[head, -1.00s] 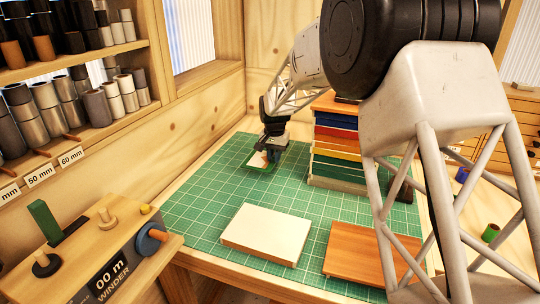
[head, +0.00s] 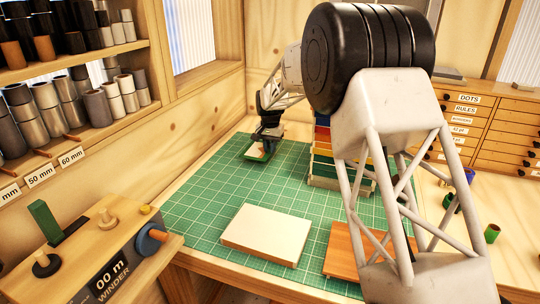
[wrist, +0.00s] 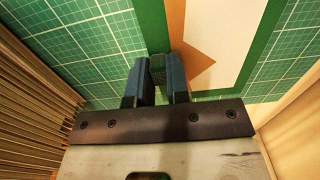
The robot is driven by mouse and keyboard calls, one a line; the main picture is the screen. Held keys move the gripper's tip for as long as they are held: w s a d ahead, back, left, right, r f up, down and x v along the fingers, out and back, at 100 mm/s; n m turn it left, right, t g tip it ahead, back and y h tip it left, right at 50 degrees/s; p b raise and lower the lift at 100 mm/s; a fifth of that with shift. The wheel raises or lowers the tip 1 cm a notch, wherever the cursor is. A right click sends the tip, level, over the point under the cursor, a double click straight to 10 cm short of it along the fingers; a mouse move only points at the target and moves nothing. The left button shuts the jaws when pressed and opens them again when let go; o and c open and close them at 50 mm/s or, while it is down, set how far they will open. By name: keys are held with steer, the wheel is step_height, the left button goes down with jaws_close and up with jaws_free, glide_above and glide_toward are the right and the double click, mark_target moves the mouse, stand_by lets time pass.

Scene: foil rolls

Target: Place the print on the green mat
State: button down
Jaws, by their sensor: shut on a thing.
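The print (head: 257,152) has a green border around a white and orange picture. My gripper (head: 267,136) is shut on one edge of it, near the far left corner of the green mat (head: 200,200). In the wrist view the blue-grey fingers of my gripper (wrist: 157,78) pinch the print's green border, and the print (wrist: 222,35) extends beyond them. It lies over or close above the mat (wrist: 80,40); I cannot tell whether they touch. The print's far end runs out of the wrist view.
A stack of coloured boards (head: 325,155) stands right of my gripper, partly behind my arm. A white block (head: 266,232) and a brown wooden board (head: 345,250) lie at the mat's front. The winder (head: 95,255) is at front left. The mat's middle is clear.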

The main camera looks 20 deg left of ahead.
mark_target(270, 160)
steer(key=shift+f, duration=1.75)
steer(key=shift+f, duration=0.1)
steer(key=c, duration=1.1)
jaws_free()
step_height(270, 160, up, 12)
